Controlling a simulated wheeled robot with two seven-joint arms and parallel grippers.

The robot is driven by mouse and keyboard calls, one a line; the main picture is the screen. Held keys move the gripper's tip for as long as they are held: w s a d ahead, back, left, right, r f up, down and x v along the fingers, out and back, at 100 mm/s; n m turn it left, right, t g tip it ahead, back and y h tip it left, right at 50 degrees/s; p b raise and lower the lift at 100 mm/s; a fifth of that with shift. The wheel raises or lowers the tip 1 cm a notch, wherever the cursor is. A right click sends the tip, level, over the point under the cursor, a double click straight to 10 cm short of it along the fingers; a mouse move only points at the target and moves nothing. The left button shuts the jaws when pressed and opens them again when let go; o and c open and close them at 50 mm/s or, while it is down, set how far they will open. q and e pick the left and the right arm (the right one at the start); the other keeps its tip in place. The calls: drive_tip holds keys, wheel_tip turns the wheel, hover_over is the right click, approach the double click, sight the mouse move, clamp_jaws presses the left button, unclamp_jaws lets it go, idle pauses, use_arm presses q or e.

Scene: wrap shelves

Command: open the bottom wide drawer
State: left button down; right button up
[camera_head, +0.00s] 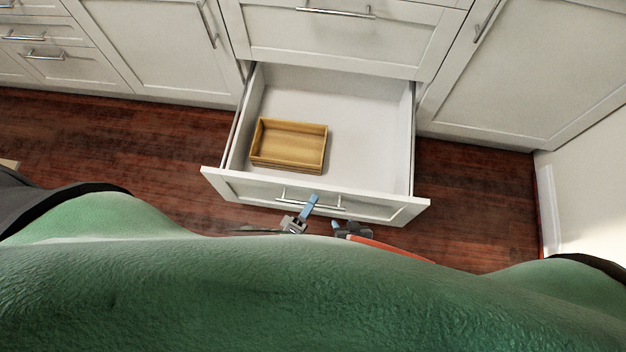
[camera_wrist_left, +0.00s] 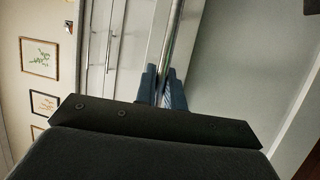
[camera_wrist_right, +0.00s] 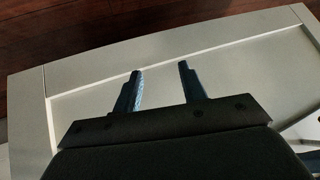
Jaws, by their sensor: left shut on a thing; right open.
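The bottom wide drawer (camera_head: 372,207) is pulled well out of the white cabinet, and its inside shows. Its metal bar handle (camera_head: 325,206) runs along the front panel. My left gripper (camera_head: 307,208) is at the handle, and in the left wrist view its blue fingers (camera_wrist_left: 162,88) are shut on the handle bar (camera_wrist_left: 173,45). My right gripper (camera_head: 340,229) is low in front of the drawer front, mostly hidden by my body. In the right wrist view its fingers (camera_wrist_right: 161,75) are apart and empty, in front of a white panel (camera_wrist_right: 75,85).
A wooden box (camera_head: 289,144) lies in the left part of the drawer. A closed drawer (camera_head: 335,38) is above it, with closed cabinet doors (camera_head: 160,45) and (camera_head: 540,75) on both sides. Dark wooden floor (camera_head: 468,200) is clear left and right of the drawer.

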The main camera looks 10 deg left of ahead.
use_arm(q)
drive_tip(key=shift+s, duration=0.4)
drive_tip(key=shift+f, duration=0.1)
drive_tip(key=c, duration=1.8)
unclamp_jaws()
drive_tip(key=shift+o, duration=0.2)
drive_tip(key=v, duration=0.7)
drive_tip(key=shift+s+a, duration=0.15)
drive_tip(key=shift+s, duration=0.25)
drive_tip(key=shift+f, duration=0.1)
